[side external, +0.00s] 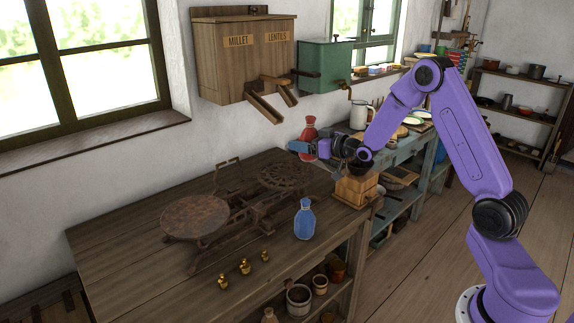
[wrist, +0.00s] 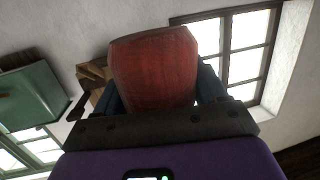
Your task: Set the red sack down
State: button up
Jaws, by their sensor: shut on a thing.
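The red sack (side external: 309,129) is in my gripper (side external: 301,148), raised above the right part of the wooden table. In the wrist view the red sack (wrist: 155,68) fills the space between the two fingers (wrist: 158,88), which are shut on it. Part of the red sack is hidden behind the gripper in the side view.
A rusty balance scale (side external: 205,217) with two pans stands on the wooden table (side external: 120,255). Several brass weights (side external: 245,267) stand in front of it. A wooden grinder box (side external: 355,189) is at the table's right end. A millet and lentils dispenser (side external: 240,60) hangs on the wall.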

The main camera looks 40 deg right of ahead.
jog(key=w+f, duration=0.2)
jog(key=w, duration=0.1)
jog(key=w+d+f, duration=0.1)
jog(key=w+f, duration=0.4)
jog(key=shift+w+d, duration=0.35)
jog(key=shift+w+d+f, duration=0.1)
jog(key=shift+w+f, duration=0.35)
jog(key=shift+f, duration=1.55)
jog(key=shift+f, duration=0.2)
jog(key=o, duration=1.3)
